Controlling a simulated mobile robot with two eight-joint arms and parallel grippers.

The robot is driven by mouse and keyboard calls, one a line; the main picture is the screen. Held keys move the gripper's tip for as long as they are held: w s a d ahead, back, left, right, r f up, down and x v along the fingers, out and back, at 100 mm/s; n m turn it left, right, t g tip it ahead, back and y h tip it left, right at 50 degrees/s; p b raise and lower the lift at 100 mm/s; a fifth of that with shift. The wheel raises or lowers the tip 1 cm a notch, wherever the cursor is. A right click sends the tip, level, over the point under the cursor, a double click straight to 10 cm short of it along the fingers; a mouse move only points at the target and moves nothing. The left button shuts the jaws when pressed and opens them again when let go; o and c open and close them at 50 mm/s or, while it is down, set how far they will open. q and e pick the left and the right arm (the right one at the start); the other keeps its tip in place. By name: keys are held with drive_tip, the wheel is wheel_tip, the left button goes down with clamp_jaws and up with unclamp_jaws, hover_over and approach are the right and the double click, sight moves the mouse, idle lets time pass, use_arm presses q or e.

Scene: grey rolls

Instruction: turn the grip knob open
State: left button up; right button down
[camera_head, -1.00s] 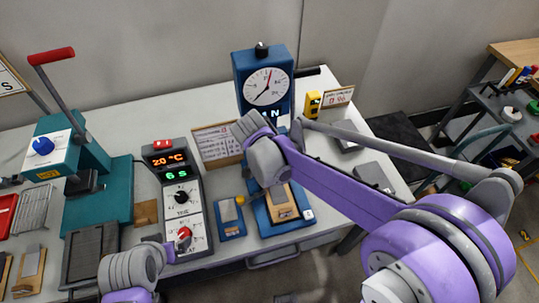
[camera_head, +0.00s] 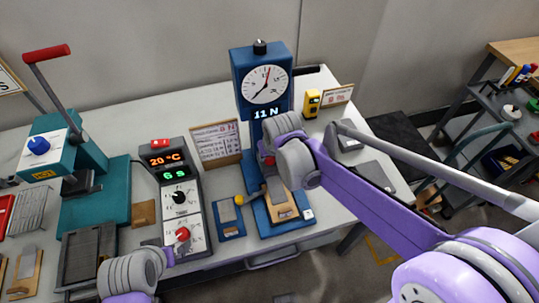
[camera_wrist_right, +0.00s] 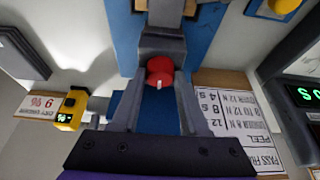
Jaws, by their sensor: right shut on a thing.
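The grip knob (camera_wrist_right: 160,71) is red with a white mark and sits on a grey clamp (camera_wrist_right: 163,45) of the blue peel tester. In the head view a bit of the red knob (camera_head: 268,160) shows beside my right wrist. The tester (camera_head: 250,62) has a round dial and reads 11 N. My right gripper (camera_wrist_right: 158,80) is shut on the knob, one finger on each side. The same gripper (camera_head: 270,155) is mostly hidden behind its wrist in the head view. My left gripper (camera_head: 168,256) is low at left, beside the timer box; its fingers are unclear.
A grey timer box (camera_head: 182,205) with displays and a red knob stands left of the tester. A teal press (camera_head: 95,195) with a red-handled lever is farther left. A yellow gauge (camera_head: 312,103) and a small sign stand right of the tester. A blue pad (camera_head: 230,218) lies between.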

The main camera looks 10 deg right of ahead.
drive_tip(key=n+y, duration=0.1)
drive_tip(key=n, duration=0.3)
drive_tip(key=shift+d+n+y, duration=0.2)
drive_tip(key=shift+n+y, duration=0.1)
drive_tip(key=shift+y, duration=0.1)
drive_tip(key=n, duration=0.2)
drive_tip(key=n+g+y, duration=0.1)
drive_tip(key=n, duration=0.1)
drive_tip(key=shift+w+g, duration=0.1)
drive_tip(key=shift+g, duration=0.2)
drive_tip(key=shift+n, duration=0.3)
drive_tip(key=shift+c, duration=2)
unclamp_jaws()
drive_tip(key=v, duration=1)
drive_tip(key=shift+d+r, duration=0.25)
drive_tip(key=shift+r, duration=0.1)
drive_tip(key=shift+s, duration=0.2)
